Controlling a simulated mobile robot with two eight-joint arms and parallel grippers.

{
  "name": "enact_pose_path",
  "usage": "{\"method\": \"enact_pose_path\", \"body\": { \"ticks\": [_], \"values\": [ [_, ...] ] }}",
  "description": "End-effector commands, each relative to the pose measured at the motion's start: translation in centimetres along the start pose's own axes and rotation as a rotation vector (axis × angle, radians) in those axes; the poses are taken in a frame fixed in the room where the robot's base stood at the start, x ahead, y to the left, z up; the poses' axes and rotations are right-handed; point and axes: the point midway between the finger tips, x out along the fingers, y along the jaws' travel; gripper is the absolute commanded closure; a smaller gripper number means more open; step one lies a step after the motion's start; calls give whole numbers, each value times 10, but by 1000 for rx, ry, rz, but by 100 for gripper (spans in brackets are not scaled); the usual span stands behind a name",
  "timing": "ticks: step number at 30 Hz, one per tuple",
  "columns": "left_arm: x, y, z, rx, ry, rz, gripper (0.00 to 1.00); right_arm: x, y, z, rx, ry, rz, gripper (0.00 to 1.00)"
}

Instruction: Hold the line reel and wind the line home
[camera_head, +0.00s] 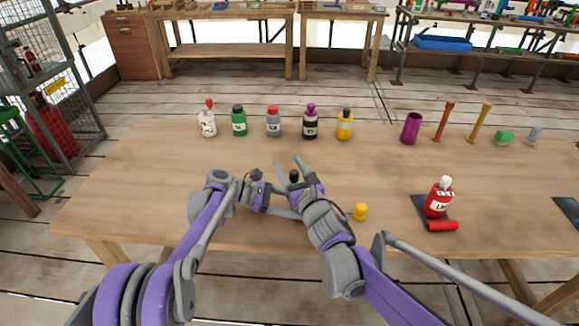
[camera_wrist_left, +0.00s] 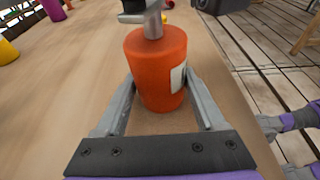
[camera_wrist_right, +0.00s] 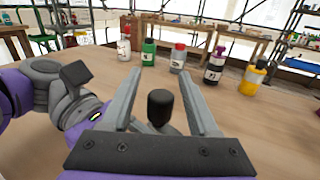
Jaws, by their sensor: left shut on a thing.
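The line reel is an orange drum (camera_wrist_left: 158,70) with a pale label, upright between the fingers of my left gripper (camera_wrist_left: 160,105) in the left wrist view. A grey post rises from its top to a dark part at the frame's edge. In the head view my left gripper (camera_head: 283,207) is low over the table's middle; the drum is hidden there. My right gripper (camera_head: 290,167) is open just above it. In the right wrist view a black knob (camera_wrist_right: 160,106) on a grey stem stands between the spread right fingers (camera_wrist_right: 165,103), apart from both. No line is discernible.
Several labelled bottles (camera_head: 273,122) stand in a row behind the grippers. A yellow cylinder (camera_head: 360,212) is right of my right wrist. A red bottle (camera_head: 438,198) stands on a dark mat with a red cylinder (camera_head: 442,225) beside it. A purple cup (camera_head: 411,128) stands back right.

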Motion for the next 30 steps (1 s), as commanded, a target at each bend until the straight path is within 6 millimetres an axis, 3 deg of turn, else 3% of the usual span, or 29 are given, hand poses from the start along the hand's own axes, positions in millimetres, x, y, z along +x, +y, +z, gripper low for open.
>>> {"method": "enact_pose_path", "body": {
  "ticks": [7,11,24,30],
  "values": [
    [0,0,0,0,-1,-1,60,-1,0,0,0,0,-1,40],
    [0,0,1,0,-1,-1,60,-11,-1,0,1,0,-2,40],
    [0,0,1,0,-1,-1,60,-98,-1,0,0,0,-2,40],
    [0,0,1,0,-1,-1,60,-117,0,0,0,0,-1,40]
  ]
}}
